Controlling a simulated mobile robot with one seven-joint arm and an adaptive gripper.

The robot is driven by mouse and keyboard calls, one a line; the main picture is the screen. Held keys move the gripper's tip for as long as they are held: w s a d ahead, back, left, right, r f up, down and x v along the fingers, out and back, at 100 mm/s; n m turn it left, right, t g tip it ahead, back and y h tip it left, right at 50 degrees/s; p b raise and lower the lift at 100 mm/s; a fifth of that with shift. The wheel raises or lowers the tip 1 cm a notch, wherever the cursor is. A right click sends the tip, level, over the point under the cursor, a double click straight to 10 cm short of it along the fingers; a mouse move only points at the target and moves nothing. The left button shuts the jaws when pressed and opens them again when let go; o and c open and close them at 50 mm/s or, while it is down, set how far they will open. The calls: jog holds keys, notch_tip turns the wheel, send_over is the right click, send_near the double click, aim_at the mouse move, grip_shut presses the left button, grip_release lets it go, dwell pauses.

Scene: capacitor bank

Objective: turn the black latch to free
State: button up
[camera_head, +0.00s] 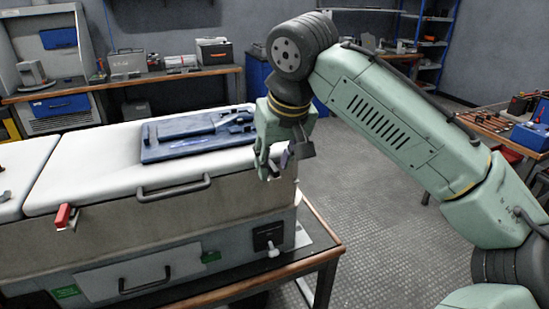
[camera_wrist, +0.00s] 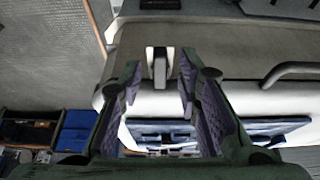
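The black latch (camera_wrist: 160,67) shows in the wrist view as a small upright piece with dark and pale faces, at the edge of the white lid (camera_wrist: 180,103). My gripper (camera_wrist: 159,60) is open, with one finger on each side of the latch and gaps visible between them. In the head view my gripper (camera_head: 272,165) points down at the lid's front right corner. There it largely hides the latch, so its angle is unclear. A red latch (camera_head: 65,216) stands on the same front edge, farther left.
A blue tray (camera_head: 195,136) with tools lies on the lid. A bar handle (camera_head: 173,191) sticks out from the lid's front. Below are a black plate with a pale knob (camera_head: 272,250) and a lower handle (camera_head: 145,284). The floor right of the bench is clear.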

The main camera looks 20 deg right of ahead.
jog(key=shift+c, duration=0.5)
grip_shut()
